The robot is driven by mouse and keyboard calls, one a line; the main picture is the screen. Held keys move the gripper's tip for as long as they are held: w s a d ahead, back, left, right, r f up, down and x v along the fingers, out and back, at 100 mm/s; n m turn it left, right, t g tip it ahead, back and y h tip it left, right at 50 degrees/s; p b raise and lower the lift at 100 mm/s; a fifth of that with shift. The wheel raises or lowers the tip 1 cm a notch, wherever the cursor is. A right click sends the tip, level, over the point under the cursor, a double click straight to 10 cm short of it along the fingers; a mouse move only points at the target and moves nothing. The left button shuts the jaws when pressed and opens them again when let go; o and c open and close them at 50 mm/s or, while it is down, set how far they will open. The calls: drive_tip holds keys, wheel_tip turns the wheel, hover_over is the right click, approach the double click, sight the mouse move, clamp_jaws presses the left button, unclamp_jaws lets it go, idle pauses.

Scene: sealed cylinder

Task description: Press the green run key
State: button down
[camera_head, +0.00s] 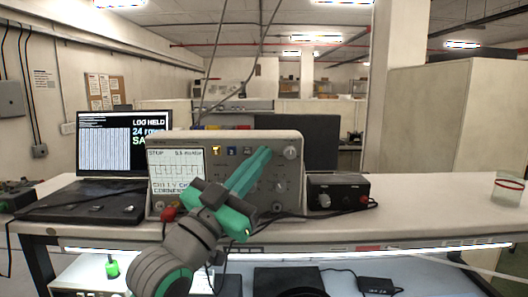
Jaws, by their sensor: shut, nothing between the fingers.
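The grey oscilloscope (296,135) stands on the bench. Its lit screen (168,165) shows a trace and the word STOP at top left. No green run key can be made out on the panel; my gripper and arm cover part of it. My gripper (264,153) is shut and empty, its long green fingers together and pointing up and to the right in front of the panel's right half. The fingertips lie left of the upper right knob (290,152) in the picture. I cannot tell whether they touch the panel.
A laptop (124,140) is at the left, its screen reading LOG HELD. A black box with knobs (338,194) stands right of the oscilloscope, cables beside it. A glass cylinder (508,188) stands at the far right. The bench between box and cylinder (430,205) is clear.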

drive_tip(key=shift+s, duration=0.4)
drive_tip(key=shift+s, duration=0.1)
drive_tip(key=s, duration=0.5)
drive_tip(key=shift+s, duration=0.35)
drive_tip(key=shift+d, duration=0.1)
